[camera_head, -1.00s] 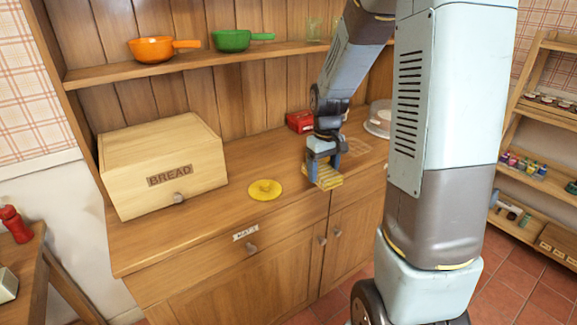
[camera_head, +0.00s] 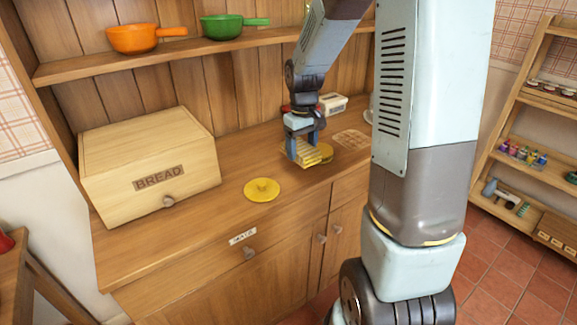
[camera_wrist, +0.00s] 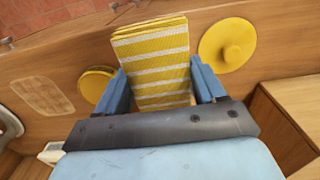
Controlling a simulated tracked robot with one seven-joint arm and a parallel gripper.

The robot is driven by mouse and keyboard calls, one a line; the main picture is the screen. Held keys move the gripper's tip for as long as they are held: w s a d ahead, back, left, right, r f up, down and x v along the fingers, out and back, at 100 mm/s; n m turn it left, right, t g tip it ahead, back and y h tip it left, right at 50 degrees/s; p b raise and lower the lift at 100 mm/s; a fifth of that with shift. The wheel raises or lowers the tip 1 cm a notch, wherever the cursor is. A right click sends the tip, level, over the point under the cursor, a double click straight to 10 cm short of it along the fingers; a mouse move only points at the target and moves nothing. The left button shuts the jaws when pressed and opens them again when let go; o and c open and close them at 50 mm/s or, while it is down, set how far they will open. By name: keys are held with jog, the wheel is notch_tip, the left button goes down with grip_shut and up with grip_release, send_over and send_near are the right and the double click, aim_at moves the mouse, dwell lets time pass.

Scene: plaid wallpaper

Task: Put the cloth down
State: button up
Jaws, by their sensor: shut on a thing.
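The cloth (camera_head: 305,153) is yellow with white stripes and folded in layers. My gripper (camera_head: 303,150) is shut on it above the wooden counter (camera_head: 225,215). In the wrist view the cloth (camera_wrist: 152,60) shows between the two blue fingers of my gripper (camera_wrist: 160,88), reaching out past their tips. Whether its underside touches the counter I cannot tell.
A yellow lid (camera_head: 262,189) with a knob lies on the counter left of the cloth. Another round yellow thing (camera_head: 325,151) lies just behind the cloth. The bread box (camera_head: 150,165) stands at the left. A shelf with an orange pan (camera_head: 140,38) and green pan (camera_head: 225,27) hangs above.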

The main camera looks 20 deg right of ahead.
send_over(288, 174)
notch_tip(288, 174, down, 6)
jog(key=shift+s, duration=0.1)
jog(key=shift+f, duration=1.65)
jog(key=o, duration=1)
